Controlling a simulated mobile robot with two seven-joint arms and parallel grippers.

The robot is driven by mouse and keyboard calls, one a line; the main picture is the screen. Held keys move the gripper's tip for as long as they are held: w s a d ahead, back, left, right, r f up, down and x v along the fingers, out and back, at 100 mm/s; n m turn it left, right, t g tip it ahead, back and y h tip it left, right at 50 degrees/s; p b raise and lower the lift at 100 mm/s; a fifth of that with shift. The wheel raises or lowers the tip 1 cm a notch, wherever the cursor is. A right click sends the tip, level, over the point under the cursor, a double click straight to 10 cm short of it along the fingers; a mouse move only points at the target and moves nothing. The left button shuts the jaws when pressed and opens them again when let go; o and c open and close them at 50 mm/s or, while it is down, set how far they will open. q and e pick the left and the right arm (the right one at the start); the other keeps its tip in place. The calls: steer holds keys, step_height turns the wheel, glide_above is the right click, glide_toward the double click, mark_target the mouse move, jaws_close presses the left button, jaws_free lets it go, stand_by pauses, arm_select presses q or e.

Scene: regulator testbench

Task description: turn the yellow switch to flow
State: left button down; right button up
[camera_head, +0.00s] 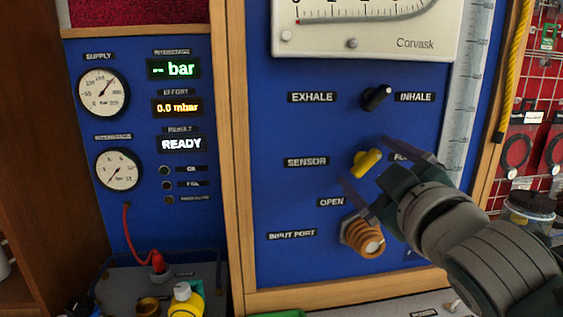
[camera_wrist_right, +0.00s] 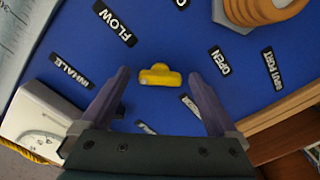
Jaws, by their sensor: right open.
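The yellow switch (camera_head: 366,162) is on the blue panel, between the SENSOR label (camera_head: 306,162) and the FLOW label, which my right gripper partly hides. In the head view its handle slants, upper end toward the right. My right gripper (camera_head: 364,164) reaches in from the lower right, open, one finger above the switch and one below it. In the right wrist view, the switch (camera_wrist_right: 160,75) appears between the spread fingertips (camera_wrist_right: 158,78), with visible gaps on both sides. The FLOW label (camera_wrist_right: 114,23) is readable there. My left gripper is out of view.
A black knob (camera_head: 377,98) sits above the switch between EXHALE and INHALE. A brass input port (camera_head: 364,238) sits close below my right gripper. A wooden strip (camera_head: 238,160) divides the panels; gauges and lit displays are on the left one.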

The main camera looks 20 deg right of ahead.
steer(key=shift+s, duration=0.3)
steer(key=b+v, duration=0.2)
steer(key=v, duration=0.7)
steer(key=shift+s+a, duration=0.15)
